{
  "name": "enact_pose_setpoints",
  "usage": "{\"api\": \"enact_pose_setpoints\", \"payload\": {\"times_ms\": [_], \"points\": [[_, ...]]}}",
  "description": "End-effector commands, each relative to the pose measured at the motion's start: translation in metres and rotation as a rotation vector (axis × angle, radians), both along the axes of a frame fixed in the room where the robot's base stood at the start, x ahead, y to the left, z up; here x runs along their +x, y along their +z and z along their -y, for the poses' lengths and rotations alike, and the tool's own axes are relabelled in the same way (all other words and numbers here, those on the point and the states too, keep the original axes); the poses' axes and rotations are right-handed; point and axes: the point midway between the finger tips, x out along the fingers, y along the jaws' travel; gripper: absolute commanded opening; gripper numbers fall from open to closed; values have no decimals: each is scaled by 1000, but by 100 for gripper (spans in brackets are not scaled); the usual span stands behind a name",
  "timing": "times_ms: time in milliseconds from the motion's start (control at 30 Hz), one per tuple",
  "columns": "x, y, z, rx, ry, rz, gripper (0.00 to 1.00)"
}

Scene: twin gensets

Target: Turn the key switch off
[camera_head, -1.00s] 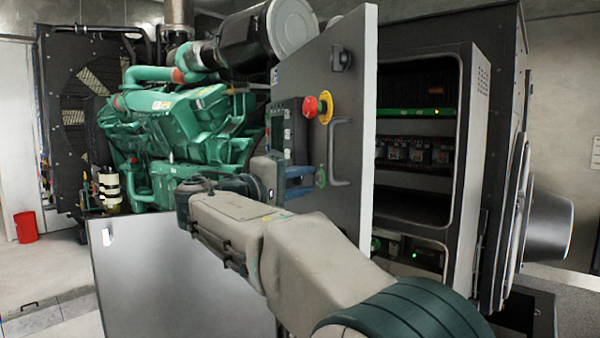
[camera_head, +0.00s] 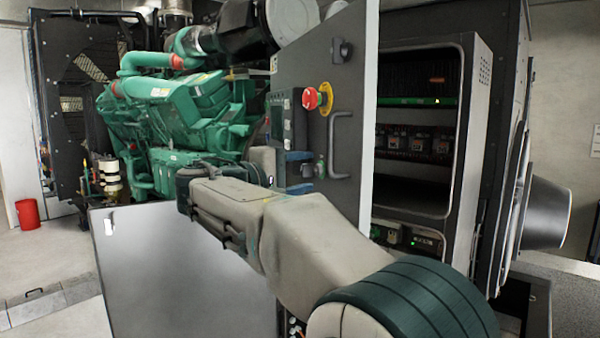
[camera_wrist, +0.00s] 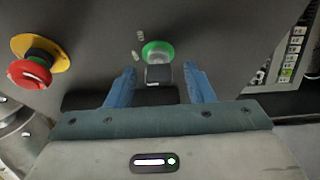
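The key switch (camera_wrist: 158,52) shows in the wrist view as a green ring on the grey panel door, with a dark square knob or key (camera_wrist: 159,74) standing out from it. My gripper (camera_wrist: 160,80) is open, with one blue finger on each side of the knob and gaps visible between. Whether the tips reach past the knob's face is hard to tell. In the head view my gripper (camera_head: 306,172) is at the door's face beside the small green switch (camera_head: 320,167), partly hidden by my wrist.
A red emergency stop button (camera_head: 310,98) on a yellow plate sits above the switch. The open cabinet (camera_head: 455,130) is behind the door, and a green engine (camera_head: 190,110) stands to the left.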

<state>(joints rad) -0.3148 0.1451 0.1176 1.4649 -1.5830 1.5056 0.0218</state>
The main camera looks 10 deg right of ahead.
Motion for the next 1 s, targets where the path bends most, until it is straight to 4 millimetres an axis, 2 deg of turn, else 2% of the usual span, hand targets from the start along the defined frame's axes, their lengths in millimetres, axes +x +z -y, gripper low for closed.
{"api": "enact_pose_setpoints", "payload": {"times_ms": [233,367,467,800,1000], "points": [[0,1,0,0,1,2,47],[-3,0,-7,0,2,2,47],[-10,-1,-20,1,4,4,47],[-46,-1,-88,0,5,1,47],[-61,0,-114,0,3,2,47]]}}
